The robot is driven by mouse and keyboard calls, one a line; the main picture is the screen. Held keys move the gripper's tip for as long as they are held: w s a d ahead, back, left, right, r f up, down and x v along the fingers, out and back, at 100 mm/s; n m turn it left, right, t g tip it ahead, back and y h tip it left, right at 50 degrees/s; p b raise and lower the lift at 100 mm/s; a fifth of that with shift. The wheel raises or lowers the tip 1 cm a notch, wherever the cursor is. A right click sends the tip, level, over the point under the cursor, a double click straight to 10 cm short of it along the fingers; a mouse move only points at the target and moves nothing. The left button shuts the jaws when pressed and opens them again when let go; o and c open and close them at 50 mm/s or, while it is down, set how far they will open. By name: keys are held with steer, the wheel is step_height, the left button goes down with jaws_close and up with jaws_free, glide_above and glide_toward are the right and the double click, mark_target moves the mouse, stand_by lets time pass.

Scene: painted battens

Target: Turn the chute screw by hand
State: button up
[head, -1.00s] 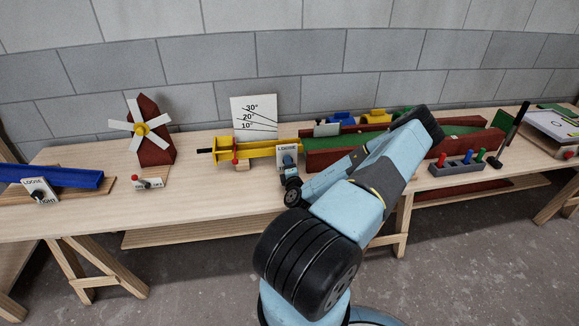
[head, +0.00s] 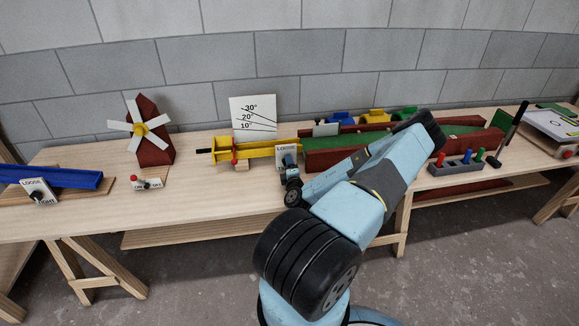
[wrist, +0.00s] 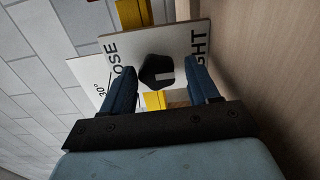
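The yellow chute (head: 256,151) lies on the bench in the head view, with a white LOOSE card (head: 286,150) at its right end. In the wrist view the card (wrist: 105,73) shows parts of "LOOSE" at left and "TIGHT" at right. The black, angular chute screw knob (wrist: 152,69) sits between the words. A pale bar on it points right, towards the TIGHT side. In the head view my gripper (head: 289,168) is at the card, largely hiding the knob.
A white angle board (head: 253,117) stands behind the chute. A red windmill (head: 151,140) and a switch box (head: 147,183) stand left. A red-walled green ramp (head: 330,158) is right, partly behind my arm. A blue chute (head: 70,177) has a similar card at far left.

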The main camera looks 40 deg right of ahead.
steer(key=shift+o, duration=0.8)
steer(key=shift+w+a, duration=0.1)
steer(key=v, duration=1.3)
steer(key=shift+s+a, duration=0.15)
steer(key=shift+s, duration=0.25)
